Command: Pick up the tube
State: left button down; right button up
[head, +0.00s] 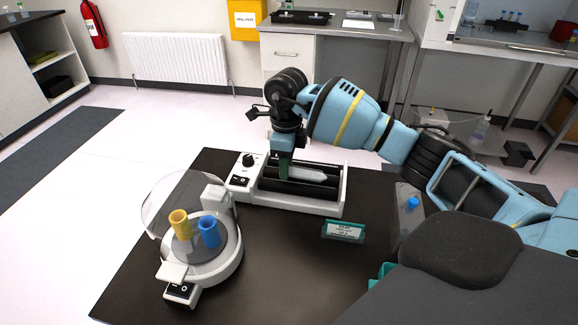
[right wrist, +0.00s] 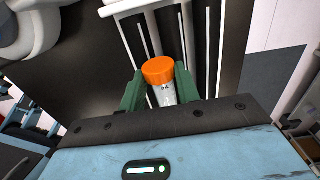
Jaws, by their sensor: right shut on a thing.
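A clear tube with an orange cap (right wrist: 158,71) sits between the green fingers of my right gripper (right wrist: 161,92) in the right wrist view. The fingers are shut on it just below the cap. In the head view my right gripper (head: 284,166) points down over the white tube roller (head: 325,207). A pale tube body (head: 308,174) shows at roller level to the right of the fingers; its cap is hidden there. I cannot tell whether the tube still touches the rollers. My left gripper is not in view.
A centrifuge (head: 233,262) with its clear lid raised holds a yellow and a blue insert at the left of the dark table (head: 275,280). A small sign (head: 343,231) stands before the roller. A blue-capped item (head: 411,204) stands to the right. The front middle of the table is clear.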

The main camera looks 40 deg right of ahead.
notch_tip(320, 180, up, 3)
jog(key=shift+f, duration=0.1)
jog(key=s+a+r, duration=0.1)
jog(key=s+a, duration=0.8)
jog(key=s, duration=0.3)
jog(key=shift+s+a, duration=0.35)
jog(key=shift+r, duration=0.1)
jog(key=shift+o, duration=1.4)
grip_shut()
